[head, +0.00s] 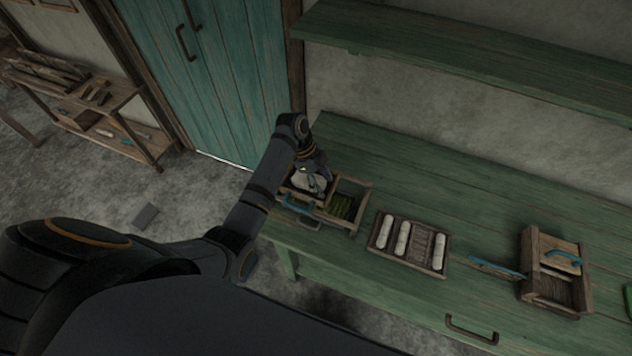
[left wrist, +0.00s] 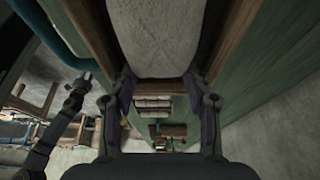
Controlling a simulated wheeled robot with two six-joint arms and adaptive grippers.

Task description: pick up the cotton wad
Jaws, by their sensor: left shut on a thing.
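The cotton wad (head: 308,183) is off-white and shows at the left end of a wooden box (head: 369,188) on the green bench. My left gripper (head: 315,178) reaches down to it from above and partly hides it. In the left wrist view the wad (left wrist: 156,35) fills the space between both fingers of the gripper, which is shut on it. Whether the wad is clear of the box floor cannot be told. My right arm seems to show small at the left of the left wrist view, with its gripper (left wrist: 84,80); its jaws are too small to judge.
To the right lie a tray (head: 437,271) with white rolls, a blue-handled tool (head: 497,269) and a wooden frame device (head: 555,270). A shelf (head: 470,50) overhangs the back.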

